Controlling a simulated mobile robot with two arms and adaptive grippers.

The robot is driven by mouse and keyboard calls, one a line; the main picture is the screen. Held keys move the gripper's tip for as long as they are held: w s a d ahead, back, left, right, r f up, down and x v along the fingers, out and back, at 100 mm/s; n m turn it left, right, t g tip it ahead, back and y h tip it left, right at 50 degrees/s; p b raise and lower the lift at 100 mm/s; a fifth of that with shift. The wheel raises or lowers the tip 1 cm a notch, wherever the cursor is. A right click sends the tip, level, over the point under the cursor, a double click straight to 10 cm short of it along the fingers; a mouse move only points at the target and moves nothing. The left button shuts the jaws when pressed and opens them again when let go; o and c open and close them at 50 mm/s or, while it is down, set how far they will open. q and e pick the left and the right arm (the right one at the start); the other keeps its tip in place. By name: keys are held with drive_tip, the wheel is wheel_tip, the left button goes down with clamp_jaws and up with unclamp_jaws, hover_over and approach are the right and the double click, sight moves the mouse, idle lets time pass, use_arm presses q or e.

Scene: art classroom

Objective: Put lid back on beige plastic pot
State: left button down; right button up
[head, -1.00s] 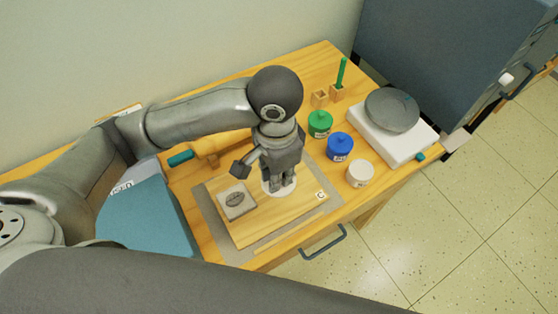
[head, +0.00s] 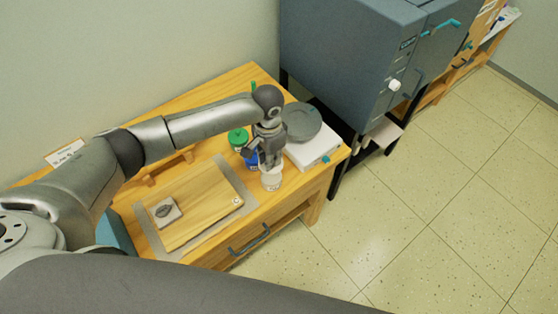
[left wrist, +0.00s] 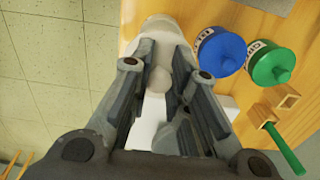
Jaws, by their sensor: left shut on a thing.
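The beige plastic pot (head: 271,184) stands near the front edge of the wooden table, with my left gripper (head: 270,164) directly over it. In the left wrist view, my left gripper (left wrist: 158,84) is shut on the lid's pale round knob (left wrist: 158,79). A pale rounded body (left wrist: 160,30) shows beyond the fingers; where lid ends and pot begins is hard to tell. The fingers hide much of the lid, and I cannot tell whether it touches the pot's rim. My right gripper is not in view.
A blue pot (left wrist: 221,51) and a green pot (left wrist: 270,64) stand close beside the gripper. A white scale (head: 312,152) with a grey round plate (head: 302,121) is at the right. A wooden board (head: 205,208) lies left; the blue-grey cabinet (head: 345,55) stands behind.

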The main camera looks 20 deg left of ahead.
use_arm(q)
drive_tip(key=shift+w+f, duration=0.15)
drive_tip(key=shift+f, duration=0.15)
drive_tip(key=shift+a+f+b, duration=0.15)
drive_tip(key=shift+f+b, duration=0.3)
drive_tip(key=shift+b, duration=0.35)
drive_tip(key=shift+f+b, duration=0.3)
drive_tip(key=shift+b, duration=0.05)
wheel_tip(320, 180, down, 3)
drive_tip(key=b, duration=0.3)
drive_tip(key=shift+r, duration=0.1)
drive_tip(key=shift+f, duration=0.25)
drive_tip(key=shift+f+b, duration=0.3)
drive_tip(key=shift+f, duration=0.3)
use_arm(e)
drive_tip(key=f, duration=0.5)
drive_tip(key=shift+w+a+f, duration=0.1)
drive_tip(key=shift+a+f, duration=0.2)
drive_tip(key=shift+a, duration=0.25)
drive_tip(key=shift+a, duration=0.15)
